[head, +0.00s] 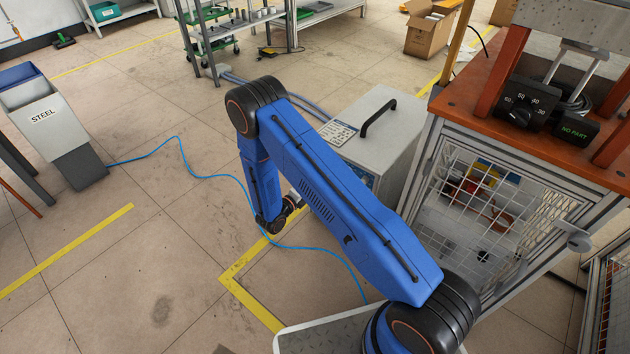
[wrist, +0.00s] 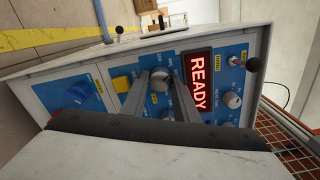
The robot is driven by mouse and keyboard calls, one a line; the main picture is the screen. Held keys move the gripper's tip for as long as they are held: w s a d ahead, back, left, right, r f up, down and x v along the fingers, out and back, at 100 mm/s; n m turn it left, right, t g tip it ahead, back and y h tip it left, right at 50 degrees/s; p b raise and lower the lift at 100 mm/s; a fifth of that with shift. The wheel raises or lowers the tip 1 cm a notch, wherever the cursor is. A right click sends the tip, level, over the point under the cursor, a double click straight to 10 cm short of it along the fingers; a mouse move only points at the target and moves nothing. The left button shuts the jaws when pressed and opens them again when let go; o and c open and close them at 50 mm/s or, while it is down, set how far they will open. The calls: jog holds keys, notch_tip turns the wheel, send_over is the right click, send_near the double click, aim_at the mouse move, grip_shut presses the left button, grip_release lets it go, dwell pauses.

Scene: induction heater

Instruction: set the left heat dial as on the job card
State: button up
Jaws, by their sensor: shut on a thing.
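My gripper (wrist: 160,84) is shut on a grey dial (wrist: 160,77) on the heater's blue and white control panel (wrist: 121,82). One finger is on each side of the dial. The small markings around it are too blurred to read, so its setting and its label cannot be told. A red lit display reading READY (wrist: 197,82) is right of the dial. In the head view the heater (head: 392,133) is a grey box behind my blue arm, its panel mostly hidden. A printed card (head: 338,132) lies on its top, too small to read.
The panel also has a blue knob (wrist: 78,93), another grey dial (wrist: 232,100) and a black-knobbed lever (wrist: 253,65). A black handle (head: 377,118) stands on the heater's top. An orange bench with a wire cage (head: 470,215) is close on the right.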

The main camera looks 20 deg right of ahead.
jog(key=shift+n, duration=0.7)
jog(key=o, duration=1.1)
jog(key=shift+a, duration=0.1)
jog(key=shift+c, duration=0.2)
